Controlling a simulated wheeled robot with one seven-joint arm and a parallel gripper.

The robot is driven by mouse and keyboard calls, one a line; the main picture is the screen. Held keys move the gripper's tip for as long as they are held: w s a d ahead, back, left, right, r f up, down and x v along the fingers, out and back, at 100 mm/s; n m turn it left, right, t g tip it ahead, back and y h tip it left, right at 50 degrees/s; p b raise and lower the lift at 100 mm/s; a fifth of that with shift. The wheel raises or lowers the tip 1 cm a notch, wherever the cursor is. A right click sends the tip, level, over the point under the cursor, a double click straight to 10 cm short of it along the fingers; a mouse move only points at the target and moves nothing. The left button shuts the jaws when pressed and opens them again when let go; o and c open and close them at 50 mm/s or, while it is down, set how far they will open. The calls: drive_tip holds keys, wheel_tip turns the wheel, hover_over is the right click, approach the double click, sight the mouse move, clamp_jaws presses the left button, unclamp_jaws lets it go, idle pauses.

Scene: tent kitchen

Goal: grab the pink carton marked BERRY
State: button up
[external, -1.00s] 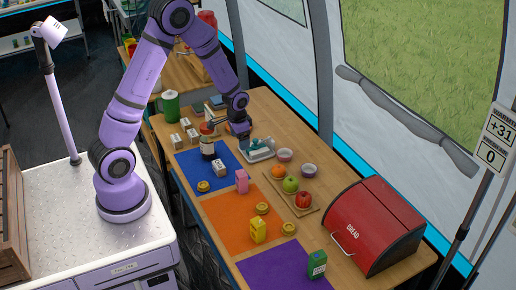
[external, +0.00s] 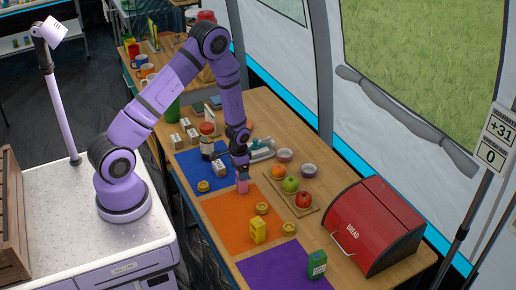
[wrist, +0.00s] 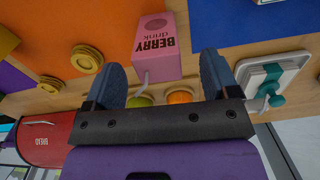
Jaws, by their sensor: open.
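The pink carton marked BERRY (external: 242,187) stands at the far edge of the orange mat (external: 218,225). In the wrist view the pink carton (wrist: 158,45) shows its lettering upside down, with a pale straw at its near end. In the wrist view my gripper (wrist: 163,72) is open, with one finger on each side of the carton's near end and a visible gap on both sides. I cannot tell how deep the carton is between the fingers.
A yellow carton (external: 259,231) and yellow discs (external: 262,208) stand nearby. A green carton (external: 317,264) is on the purple mat. Fruit, including a red apple (external: 303,200), lies to the right.

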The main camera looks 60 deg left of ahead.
drive_tip(key=shift+w+d+f, duration=0.15)
drive_tip(key=shift+f, duration=2.5)
drive_tip(key=c, duration=1)
